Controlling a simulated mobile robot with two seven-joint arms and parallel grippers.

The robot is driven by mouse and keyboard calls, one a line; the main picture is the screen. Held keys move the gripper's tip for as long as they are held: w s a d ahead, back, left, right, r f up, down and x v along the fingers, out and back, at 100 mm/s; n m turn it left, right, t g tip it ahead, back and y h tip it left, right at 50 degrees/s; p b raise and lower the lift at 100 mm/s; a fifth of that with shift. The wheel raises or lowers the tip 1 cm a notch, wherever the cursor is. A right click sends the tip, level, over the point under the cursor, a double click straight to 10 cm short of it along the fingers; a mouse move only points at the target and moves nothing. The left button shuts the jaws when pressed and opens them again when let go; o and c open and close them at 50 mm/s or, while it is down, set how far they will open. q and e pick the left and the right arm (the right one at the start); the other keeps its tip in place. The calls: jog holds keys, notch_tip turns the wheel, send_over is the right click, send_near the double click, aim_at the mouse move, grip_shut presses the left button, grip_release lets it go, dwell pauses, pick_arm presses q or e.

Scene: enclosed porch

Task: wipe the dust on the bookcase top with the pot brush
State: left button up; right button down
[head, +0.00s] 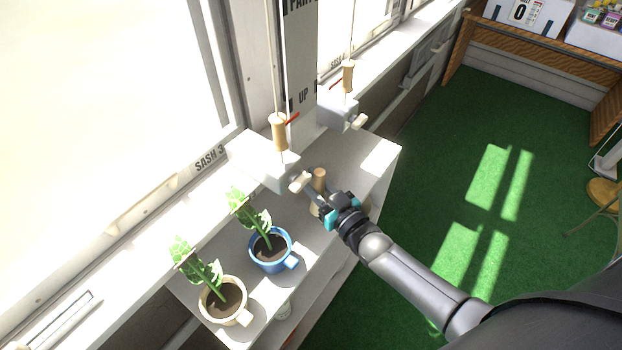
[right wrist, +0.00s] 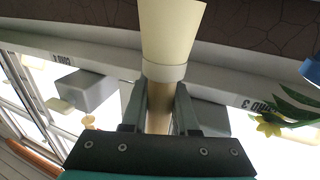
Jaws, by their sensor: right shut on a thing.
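The pot brush has a tan wooden handle (head: 320,174), with a white collar and cream bristles (right wrist: 170,30) in the right wrist view. My right gripper (head: 318,195) is shut on its handle (right wrist: 158,108). It holds the brush upright over the grey-white bookcase top (head: 379,157), in front of the window. I cannot make out a distinct dust patch on the top. My left gripper is not in view.
Green floor (head: 440,190) is open to the right.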

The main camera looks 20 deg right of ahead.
aim_at(316, 170)
jog(key=shift+r+p, duration=0.7)
jog(key=shift+r, duration=0.35)
notch_tip(316, 170, up, 3)
jog(key=p, duration=0.3)
